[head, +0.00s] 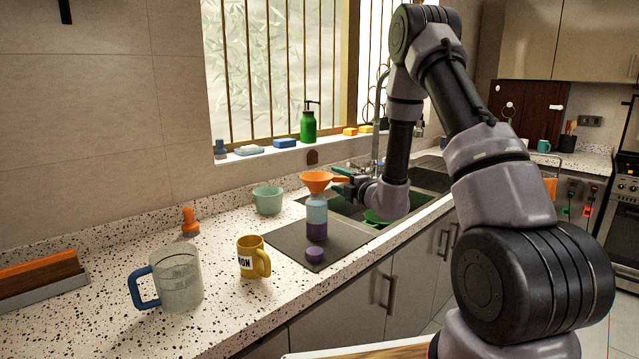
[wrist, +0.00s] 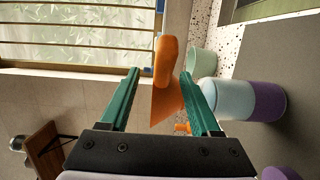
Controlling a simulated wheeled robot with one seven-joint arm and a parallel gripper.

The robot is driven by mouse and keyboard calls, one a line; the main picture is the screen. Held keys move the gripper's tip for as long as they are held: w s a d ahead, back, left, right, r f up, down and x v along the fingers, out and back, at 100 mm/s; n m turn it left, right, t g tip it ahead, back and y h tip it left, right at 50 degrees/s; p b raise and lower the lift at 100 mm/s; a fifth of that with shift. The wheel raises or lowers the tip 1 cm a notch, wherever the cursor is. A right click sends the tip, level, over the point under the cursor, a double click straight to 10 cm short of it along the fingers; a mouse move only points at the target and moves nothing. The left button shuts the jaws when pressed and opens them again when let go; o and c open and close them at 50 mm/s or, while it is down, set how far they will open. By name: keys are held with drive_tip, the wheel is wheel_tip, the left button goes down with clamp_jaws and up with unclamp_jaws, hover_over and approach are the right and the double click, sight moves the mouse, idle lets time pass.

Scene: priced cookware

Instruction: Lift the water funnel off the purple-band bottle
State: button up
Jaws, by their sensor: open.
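The orange water funnel (head: 316,181) sits in the mouth of the purple-band bottle (head: 317,230), which stands upright on the dark mat by the sink. The bottle is pale blue above and purple below. My gripper (head: 341,180) is at the funnel's right side, level with it. In the wrist view my gripper (wrist: 160,74) is open, with the funnel's orange handle (wrist: 165,62) between its teal fingers and the cone behind. The bottle (wrist: 230,97) lies to the right of the fingers there. Whether a finger touches the handle is unclear.
A purple cap (head: 314,254) lies on the mat (head: 345,241) before the bottle. A yellow mug (head: 248,258), a measuring jug (head: 178,280) and a pale green bowl (head: 268,201) stand left. The sink is right, under my arm.

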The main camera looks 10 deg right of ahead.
sight(330, 177)
drive_tip(key=x, duration=0.4)
drive_tip(key=shift+w+a+f, duration=0.1)
drive_tip(key=shift+w+f, duration=0.05)
drive_tip(key=shift+w, duration=0.05)
clamp_jaws()
